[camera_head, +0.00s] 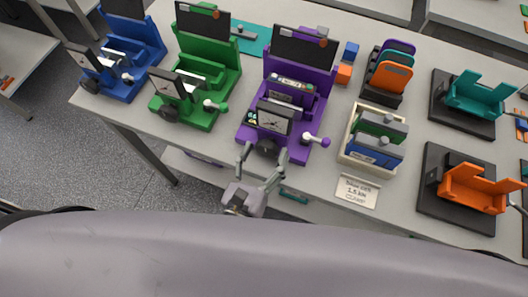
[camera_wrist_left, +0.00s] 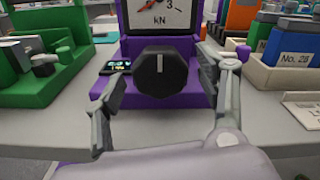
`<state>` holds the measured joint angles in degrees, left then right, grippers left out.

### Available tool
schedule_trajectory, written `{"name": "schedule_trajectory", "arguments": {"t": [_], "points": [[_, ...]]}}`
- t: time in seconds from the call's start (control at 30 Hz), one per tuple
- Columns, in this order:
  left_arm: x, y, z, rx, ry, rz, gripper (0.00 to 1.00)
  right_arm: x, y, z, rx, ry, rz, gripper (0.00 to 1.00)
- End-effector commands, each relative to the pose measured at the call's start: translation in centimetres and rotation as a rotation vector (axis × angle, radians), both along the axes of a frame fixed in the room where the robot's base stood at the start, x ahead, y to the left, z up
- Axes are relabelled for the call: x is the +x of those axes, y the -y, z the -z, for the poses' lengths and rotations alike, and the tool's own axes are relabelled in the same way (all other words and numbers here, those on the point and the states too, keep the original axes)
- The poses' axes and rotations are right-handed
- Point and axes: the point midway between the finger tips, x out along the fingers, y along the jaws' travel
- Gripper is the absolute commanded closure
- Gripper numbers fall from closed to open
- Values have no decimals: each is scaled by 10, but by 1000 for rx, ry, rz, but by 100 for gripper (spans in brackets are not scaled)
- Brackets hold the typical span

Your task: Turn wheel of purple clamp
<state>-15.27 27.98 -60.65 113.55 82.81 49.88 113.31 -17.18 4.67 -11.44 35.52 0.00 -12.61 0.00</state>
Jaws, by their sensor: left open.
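The purple clamp (camera_head: 243,138) stands near the table's front edge, between the green clamp and a cream tray. Its black wheel (camera_wrist_left: 160,72) faces my left wrist camera, with a white mark pointing up, below a dial gauge (camera_wrist_left: 160,14) marked kN. In the head view the wheel (camera_head: 266,147) is partly hidden below the gauge. My left gripper (camera_head: 262,163) is open in front of the clamp. In the left wrist view its fingers (camera_wrist_left: 166,95) are spread to either side of the wheel, apart from it. My right gripper is not in view.
The green clamp (camera_head: 222,87) and blue clamp (camera_head: 144,52) stand to the left. The cream tray (camera_head: 345,154) holds green and blue blocks. A sign (camera_head: 357,191) lies near the front edge.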

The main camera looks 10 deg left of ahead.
Motion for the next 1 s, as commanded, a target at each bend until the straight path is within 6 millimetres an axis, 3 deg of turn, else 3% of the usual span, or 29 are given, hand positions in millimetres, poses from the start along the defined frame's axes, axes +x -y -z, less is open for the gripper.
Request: {"name": "schedule_trajectory", "arguments": {"t": [0.73,1.0], "points": [[0,0,0,0,0,0,82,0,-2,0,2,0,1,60],[0,0,0,22,6,-1,83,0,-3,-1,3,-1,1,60]]}}
